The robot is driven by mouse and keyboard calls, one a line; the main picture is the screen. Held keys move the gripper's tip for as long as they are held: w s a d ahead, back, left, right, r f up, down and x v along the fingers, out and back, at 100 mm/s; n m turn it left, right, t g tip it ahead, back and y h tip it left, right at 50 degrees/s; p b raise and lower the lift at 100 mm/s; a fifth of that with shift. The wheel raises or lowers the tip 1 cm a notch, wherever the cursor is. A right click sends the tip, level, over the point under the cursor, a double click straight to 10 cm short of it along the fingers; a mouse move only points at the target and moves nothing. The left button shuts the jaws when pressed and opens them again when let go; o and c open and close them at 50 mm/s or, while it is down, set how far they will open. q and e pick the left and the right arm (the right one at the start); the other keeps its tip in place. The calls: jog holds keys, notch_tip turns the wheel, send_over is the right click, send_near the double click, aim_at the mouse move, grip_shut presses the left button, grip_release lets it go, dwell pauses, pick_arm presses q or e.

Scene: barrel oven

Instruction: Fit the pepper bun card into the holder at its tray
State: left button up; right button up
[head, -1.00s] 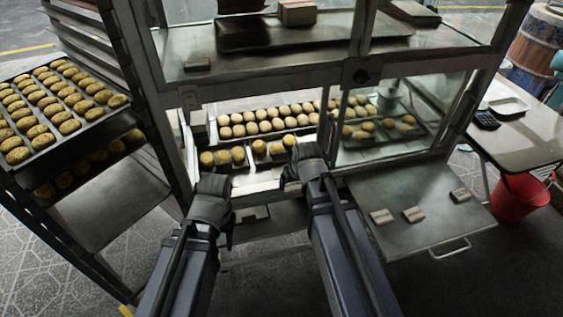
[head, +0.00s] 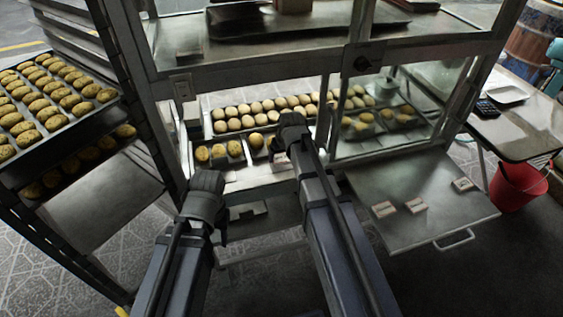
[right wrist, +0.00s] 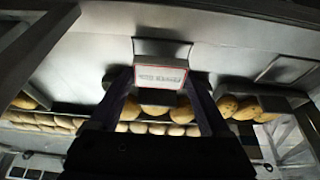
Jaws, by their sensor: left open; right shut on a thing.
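A small white card (right wrist: 160,77) with dark print and a reddish border is between the fingers of my right gripper (head: 289,140). A corner of the card (head: 281,160) shows below that gripper in the head view. A grey holder piece (right wrist: 162,48) lies right at the card in the right wrist view; I cannot tell whether the card is seated in it. The front tray (head: 232,161) holds browned buns just beside the right gripper. My left gripper (head: 207,200) is open and empty in front of the cabinet's left side; its fingertips are partly hidden.
A back tray (head: 209,131) of paler buns lies deeper in the cabinet. A glass pane (head: 400,90) closes its right part. Three cards, one of them here (head: 383,209), lie on the pull-out shelf (head: 430,225). A bun rack (head: 75,130) stands left.

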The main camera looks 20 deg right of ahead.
pick_arm(q)
jog(key=shift+f, duration=0.4)
pick_arm(e)
jog(key=shift+f, duration=0.4)
pick_arm(q)
jog(key=shift+f+b, duration=0.5)
pick_arm(e)
jog(key=shift+f, duration=0.55)
pick_arm(q)
jog(key=shift+f, duration=0.15)
pick_arm(e)
jog(key=shift+f, duration=0.1)
jog(key=o, duration=1.2)
jog(key=shift+c, duration=0.2)
